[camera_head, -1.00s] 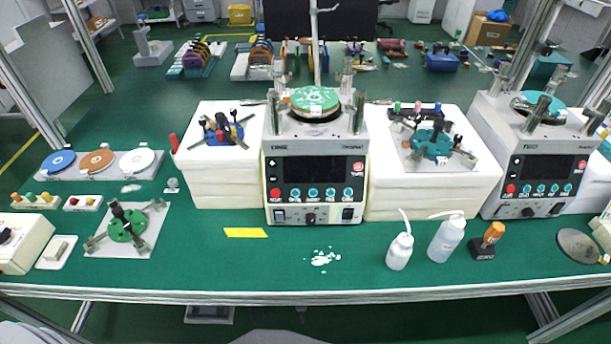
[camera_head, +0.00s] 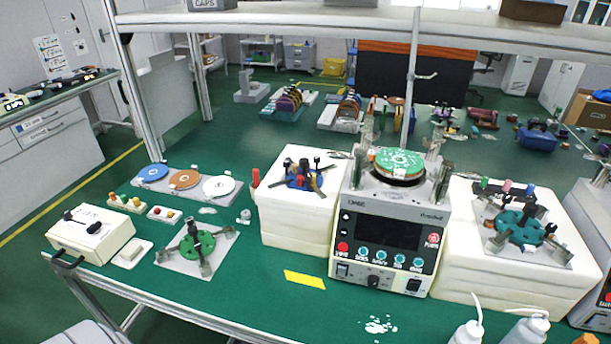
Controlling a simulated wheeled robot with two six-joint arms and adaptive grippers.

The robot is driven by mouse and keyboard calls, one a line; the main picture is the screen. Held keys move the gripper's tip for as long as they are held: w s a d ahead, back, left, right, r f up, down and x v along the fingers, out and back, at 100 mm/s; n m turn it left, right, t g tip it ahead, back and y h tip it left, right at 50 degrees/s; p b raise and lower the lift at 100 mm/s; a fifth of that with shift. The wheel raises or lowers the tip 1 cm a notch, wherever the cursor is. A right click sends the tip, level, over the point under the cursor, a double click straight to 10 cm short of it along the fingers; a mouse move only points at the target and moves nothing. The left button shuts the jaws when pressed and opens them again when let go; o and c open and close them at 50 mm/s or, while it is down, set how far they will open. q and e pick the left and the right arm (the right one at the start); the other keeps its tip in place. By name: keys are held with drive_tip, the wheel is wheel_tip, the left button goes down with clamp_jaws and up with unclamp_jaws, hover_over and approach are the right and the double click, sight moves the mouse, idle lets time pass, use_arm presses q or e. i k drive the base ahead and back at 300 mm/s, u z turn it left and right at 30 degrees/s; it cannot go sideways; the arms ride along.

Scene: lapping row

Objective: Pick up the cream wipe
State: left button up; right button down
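No cloth stands out clearly as the cream wipe. A small cream block (camera_head: 131,250) lies on a white plate (camera_head: 142,260) at the left front of the green table (camera_head: 262,262). A small crumpled whitish piece (camera_head: 207,210) lies in front of the discs. I cannot tell whether either one is the wipe. Neither of my grippers is in view.
A cream control box (camera_head: 92,236) stands left of the block, and a green-centred fixture (camera_head: 197,245) to its right. The lapping machine (camera_head: 389,225) stands between white blocks.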

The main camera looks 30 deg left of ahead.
sight(132, 248)
drive_tip(key=u, duration=2.9)
drive_tip(key=k, duration=0.6)
drive_tip(key=u, duration=0.6)
drive_tip(key=i, duration=0.7)
drive_tip(key=z, duration=0.6)
drive_tip(key=i, duration=0.85)
drive_tip(key=z, duration=0.8)
